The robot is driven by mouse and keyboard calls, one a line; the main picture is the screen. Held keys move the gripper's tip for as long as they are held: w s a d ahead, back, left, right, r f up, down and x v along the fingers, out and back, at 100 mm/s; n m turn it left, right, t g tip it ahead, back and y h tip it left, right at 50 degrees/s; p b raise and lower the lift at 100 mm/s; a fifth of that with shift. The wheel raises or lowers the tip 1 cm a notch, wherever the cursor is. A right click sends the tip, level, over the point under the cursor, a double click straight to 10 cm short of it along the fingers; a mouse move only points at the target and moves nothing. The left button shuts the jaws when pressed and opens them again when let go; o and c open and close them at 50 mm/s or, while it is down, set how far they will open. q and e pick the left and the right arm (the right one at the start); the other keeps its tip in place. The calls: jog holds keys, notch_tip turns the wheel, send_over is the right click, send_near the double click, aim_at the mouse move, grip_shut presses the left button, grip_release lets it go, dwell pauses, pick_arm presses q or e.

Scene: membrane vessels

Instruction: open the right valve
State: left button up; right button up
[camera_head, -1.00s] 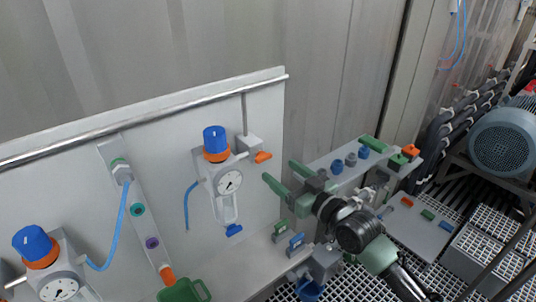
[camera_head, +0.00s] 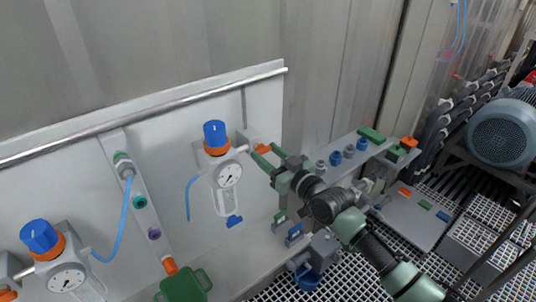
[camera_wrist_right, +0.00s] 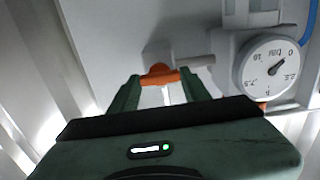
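The right valve has a small orange handle (camera_head: 263,149) on a grey block, to the right of the right regulator (camera_head: 229,175) with its blue knob and round gauge. My right gripper (camera_head: 265,154) is at this handle, its two green fingers apart. In the right wrist view the orange handle (camera_wrist_right: 160,75) shows at the gap between the open fingertips (camera_wrist_right: 162,86), with space visible below it. Whether a finger touches it I cannot tell.
A left regulator (camera_head: 60,262) with a blue knob stands at the lower left. A ledge with blue and grey fittings (camera_head: 336,158) lies right of the panel. A metal rail (camera_head: 140,119) runs along the panel top.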

jog(key=shift+n, duration=0.3)
jog(key=shift+f+n+b, duration=0.1)
jog(key=shift+n+b, duration=0.7)
jog(key=shift+n, duration=0.1)
jog(key=n+b, duration=0.1)
jog(key=n, duration=0.3)
jog(key=shift+n+b, duration=0.3)
jog(key=shift+b, duration=0.05)
jog(key=n, duration=0.4)
jog(key=shift+b, duration=0.3)
jog(key=shift+n, duration=2.4)
jog(key=o, duration=1.4)
jog(key=shift+c, duration=0.2)
jog(key=shift+s, duration=0.1)
